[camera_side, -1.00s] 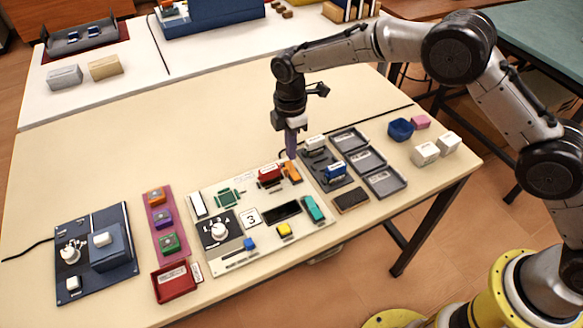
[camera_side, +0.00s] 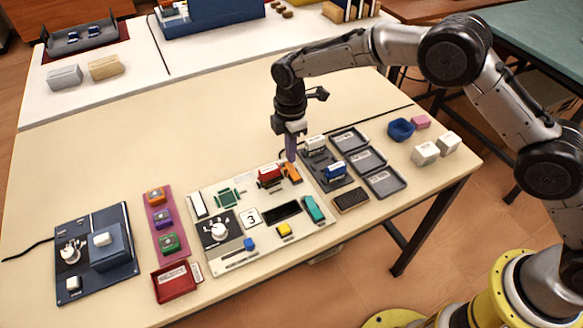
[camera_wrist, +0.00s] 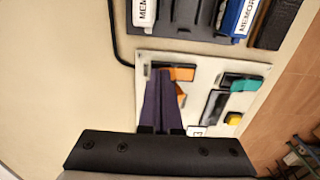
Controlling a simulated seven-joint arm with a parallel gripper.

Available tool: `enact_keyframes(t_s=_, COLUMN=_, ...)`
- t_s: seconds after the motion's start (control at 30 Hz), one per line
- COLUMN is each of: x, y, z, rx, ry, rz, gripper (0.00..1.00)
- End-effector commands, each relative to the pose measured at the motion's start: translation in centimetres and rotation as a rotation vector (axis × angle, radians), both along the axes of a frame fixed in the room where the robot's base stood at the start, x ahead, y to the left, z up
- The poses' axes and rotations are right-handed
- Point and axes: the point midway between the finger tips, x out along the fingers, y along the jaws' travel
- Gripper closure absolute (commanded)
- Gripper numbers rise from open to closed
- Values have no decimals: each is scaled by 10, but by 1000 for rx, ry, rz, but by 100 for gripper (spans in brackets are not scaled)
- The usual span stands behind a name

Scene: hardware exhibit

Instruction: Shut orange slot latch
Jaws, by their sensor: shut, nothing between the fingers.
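The orange slot latch (camera_side: 291,172) is on the upper right part of the white exhibit board (camera_side: 240,195), beside a red module (camera_side: 269,174). In the wrist view the orange latch (camera_wrist: 182,74) shows just past my fingertips, with another orange patch beside the fingers. My gripper (camera_side: 291,157) is shut and empty, pointing down at the latch's far edge. In the wrist view its purple fingers (camera_wrist: 160,80) reach the latch's dark end. I cannot tell whether they touch it. The fingers hide part of the latch and the red module.
A dark memory-module board (camera_side: 327,170) lies close right of the latch, with grey trays (camera_side: 366,160) beyond it. A teal latch (camera_side: 313,208), black slot (camera_side: 282,212) and yellow button (camera_side: 284,230) lie nearer the front. The table behind the board is clear.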

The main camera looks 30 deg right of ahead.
Motion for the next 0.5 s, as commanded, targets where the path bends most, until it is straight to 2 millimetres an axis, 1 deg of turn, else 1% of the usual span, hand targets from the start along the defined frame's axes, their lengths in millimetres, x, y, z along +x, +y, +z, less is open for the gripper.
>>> enact_keyframes(t_s=0.5, x=0, y=0, z=-10, rx=-1, ry=2, rz=0, gripper=100)
